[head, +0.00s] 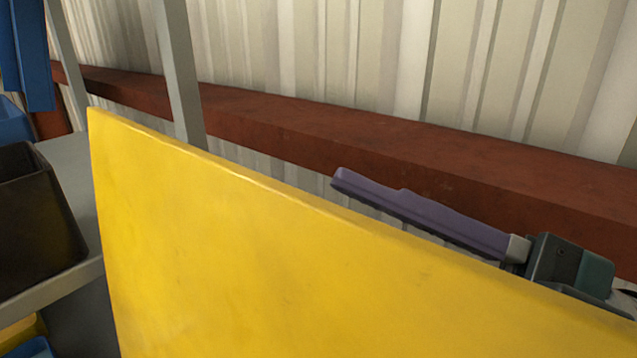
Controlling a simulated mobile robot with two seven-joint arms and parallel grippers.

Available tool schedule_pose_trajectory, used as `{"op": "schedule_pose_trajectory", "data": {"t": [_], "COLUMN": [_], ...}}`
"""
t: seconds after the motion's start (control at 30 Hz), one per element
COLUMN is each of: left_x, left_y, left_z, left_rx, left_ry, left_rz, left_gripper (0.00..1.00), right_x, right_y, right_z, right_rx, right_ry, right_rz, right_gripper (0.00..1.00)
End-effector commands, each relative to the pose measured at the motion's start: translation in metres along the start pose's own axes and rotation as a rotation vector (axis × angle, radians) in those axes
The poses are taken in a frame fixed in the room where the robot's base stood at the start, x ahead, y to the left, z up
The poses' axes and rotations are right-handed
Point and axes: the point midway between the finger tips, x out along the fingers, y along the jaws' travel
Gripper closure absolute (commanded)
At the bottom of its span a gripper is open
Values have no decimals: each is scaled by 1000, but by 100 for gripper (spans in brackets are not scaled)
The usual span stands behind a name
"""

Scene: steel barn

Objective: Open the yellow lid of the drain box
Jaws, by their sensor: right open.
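The yellow lid (300,260) of the drain box stands raised and fills the lower middle and right of the head view, its broad face toward me. Its top edge slopes down from the upper left to the lower right. The box itself is not in view. My right gripper (340,182) is behind the lid's top edge at the right; a long purple finger and part of the dark gripper body show above the edge. The gripper is open, and its lower parts are hidden by the lid. I cannot tell whether it touches the lid. My left gripper is not in view.
A grey shelf rack (182,75) stands at the left, with a dark bin (35,225) on its shelf and blue bins beside it. A red-brown beam (420,160) runs along the corrugated metal wall (300,45) behind the lid.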

Motion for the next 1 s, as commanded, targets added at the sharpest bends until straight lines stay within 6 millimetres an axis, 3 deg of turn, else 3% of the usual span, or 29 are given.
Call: {"op": "schedule_pose_trajectory", "data": {"t": [0.2,0.53,0.93,1.0], "left_x": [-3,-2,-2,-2], "left_y": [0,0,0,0], "left_z": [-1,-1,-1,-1], "left_rx": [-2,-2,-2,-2], "left_ry": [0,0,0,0], "left_rz": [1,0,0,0], "left_gripper": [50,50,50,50], "right_x": [26,31,30,30], "right_y": [0,0,0,0], "right_z": [0,0,0,0], "right_rx": [0,0,0,0], "right_ry": [-1,-1,-1,-1], "right_rz": [1,0,0,0], "right_gripper": [53,53,98,100]}}
